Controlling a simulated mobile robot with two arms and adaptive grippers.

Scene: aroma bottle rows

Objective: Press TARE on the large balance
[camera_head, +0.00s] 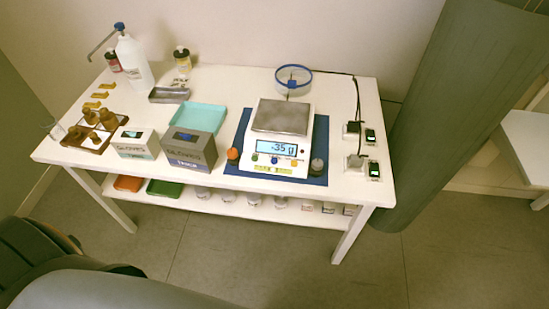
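The large balance (279,138) stands on a blue mat (320,135) at the right middle of the white table. Its grey weighing pan (281,118) is bare. Its lit display (280,149) appears to read -35 g. Neither of my grippers is in view; only dark and grey parts of my body show at the lower left.
An orange-topped item (233,154) and a dark grey one (317,166) flank the balance closely. Two glove boxes (190,150) (137,144) stand left of it. Small devices with green displays (374,169) and cables lie right. A round blue-rimmed item (293,70) stands behind.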

